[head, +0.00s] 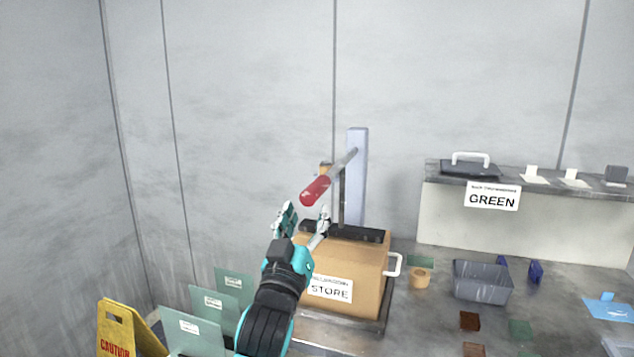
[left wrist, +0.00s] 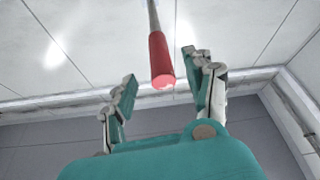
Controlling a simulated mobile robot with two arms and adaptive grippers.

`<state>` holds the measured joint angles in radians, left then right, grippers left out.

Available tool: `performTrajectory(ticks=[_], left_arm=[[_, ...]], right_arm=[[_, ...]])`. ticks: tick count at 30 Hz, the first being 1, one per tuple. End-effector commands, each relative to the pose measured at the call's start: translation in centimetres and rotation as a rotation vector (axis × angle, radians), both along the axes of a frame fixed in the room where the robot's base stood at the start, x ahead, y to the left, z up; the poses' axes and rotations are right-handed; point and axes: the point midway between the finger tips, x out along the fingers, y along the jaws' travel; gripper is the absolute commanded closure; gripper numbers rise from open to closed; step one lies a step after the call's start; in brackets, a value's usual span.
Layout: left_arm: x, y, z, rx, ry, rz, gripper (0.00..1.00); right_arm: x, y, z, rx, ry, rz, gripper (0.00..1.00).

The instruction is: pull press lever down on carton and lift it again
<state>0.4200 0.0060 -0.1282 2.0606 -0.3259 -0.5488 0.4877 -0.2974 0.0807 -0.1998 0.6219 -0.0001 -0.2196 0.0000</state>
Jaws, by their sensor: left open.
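The press lever is a grey rod with a red grip (head: 315,190), pivoted on a pale upright post (head: 357,175) and raised above the carton. The brown carton (head: 350,270) with a STORE label stands on the press base (head: 383,315), under a black press bar (head: 345,231). My left gripper (head: 304,216) is open, just below and beside the red grip in the head view. In the left wrist view the red grip (left wrist: 160,60) lies ahead between the two open fingers (left wrist: 160,90), with gaps on both sides. My right gripper is not in view.
A yellow caution sign (head: 122,328) and several green panels (head: 195,333) stand at the lower left. A grey bin (head: 482,282) and small blocks sit on the right surface. A ledge labelled GREEN (head: 455,215) is behind. Grey walls enclose the back.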

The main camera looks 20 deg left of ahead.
Motion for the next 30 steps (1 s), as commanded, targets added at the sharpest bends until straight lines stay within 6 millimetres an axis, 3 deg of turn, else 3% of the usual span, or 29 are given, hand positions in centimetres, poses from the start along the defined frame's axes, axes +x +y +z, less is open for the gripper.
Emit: performTrajectory(ticks=[6,12,25,30], left_arm=[[4.4,0.2,2.1,0.002,0.000,0.002,0.47],[7.0,0.3,2.9,0.001,0.001,0.000,0.47],[8.0,0.3,3.2,0.001,0.001,0.000,0.47],[7.9,0.3,3.2,0.001,0.001,0.000,0.68]], right_arm=[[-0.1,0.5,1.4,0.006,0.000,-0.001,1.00],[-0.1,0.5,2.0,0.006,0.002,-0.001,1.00],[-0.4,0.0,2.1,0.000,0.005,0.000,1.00],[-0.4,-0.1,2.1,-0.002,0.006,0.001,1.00]])
